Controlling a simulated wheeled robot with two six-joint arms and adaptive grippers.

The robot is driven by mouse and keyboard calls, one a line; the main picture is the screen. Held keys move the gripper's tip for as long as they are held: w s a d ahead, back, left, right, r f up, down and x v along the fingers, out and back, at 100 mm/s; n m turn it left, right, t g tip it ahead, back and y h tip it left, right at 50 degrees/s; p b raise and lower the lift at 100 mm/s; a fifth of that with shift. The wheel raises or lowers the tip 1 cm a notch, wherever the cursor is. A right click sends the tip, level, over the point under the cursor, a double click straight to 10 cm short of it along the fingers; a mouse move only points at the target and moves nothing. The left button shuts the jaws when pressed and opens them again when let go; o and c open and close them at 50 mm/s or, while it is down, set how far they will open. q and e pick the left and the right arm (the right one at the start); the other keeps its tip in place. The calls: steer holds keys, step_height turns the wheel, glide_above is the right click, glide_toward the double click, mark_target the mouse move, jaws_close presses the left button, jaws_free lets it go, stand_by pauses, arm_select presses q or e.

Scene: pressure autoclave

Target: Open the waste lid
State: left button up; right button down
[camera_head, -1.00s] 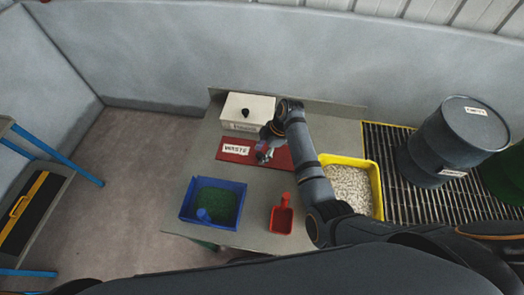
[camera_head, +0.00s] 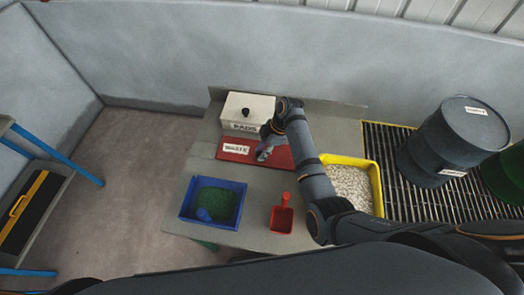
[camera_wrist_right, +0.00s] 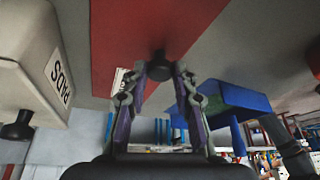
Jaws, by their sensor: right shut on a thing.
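The red waste lid (camera_head: 285,156) lies flat on the table, with a white WASTE label on its left part. In the right wrist view the lid (camera_wrist_right: 120,40) carries a black knob (camera_wrist_right: 159,64). My right gripper (camera_head: 263,154) reaches down over the lid, just right of the label. In the wrist view its fingers (camera_wrist_right: 159,72) are shut on the knob from both sides. The lid still looks flat on its opening. What lies under it is hidden. My left gripper is not in view.
A white PADS box (camera_head: 247,108) with a black knob stands behind the lid. In front are a blue bin (camera_head: 187,205) with green contents and a red scoop (camera_head: 282,218). A yellow tray (camera_head: 376,190) of pale granules stands right. A grey drum (camera_head: 440,150) stands on grating.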

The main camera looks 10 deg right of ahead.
steer(key=shift+w+d+r+g, duration=0.2)
steer(key=shift+w+r+g, duration=0.3)
steer(key=shift+r, duration=0.1)
steer(key=shift+w+d+r+p, duration=0.2)
steer(key=shift+w+r+p, duration=0.35)
steer(key=shift+r, duration=0.25)
steer(key=shift+w+d+r, duration=0.4)
steer(key=shift+w+r, duration=0.2)
steer(key=shift+w, duration=0.1)
steer(key=c, duration=1.4)
jaws_free()
steer(key=o, duration=0.3)
steer(key=shift+w+f, duration=0.4)
steer(key=shift+w, duration=0.15)
steer(key=shift+o, duration=0.2)
steer(key=shift+s+r, duration=0.1)
steer(key=shift+s, duration=0.1)
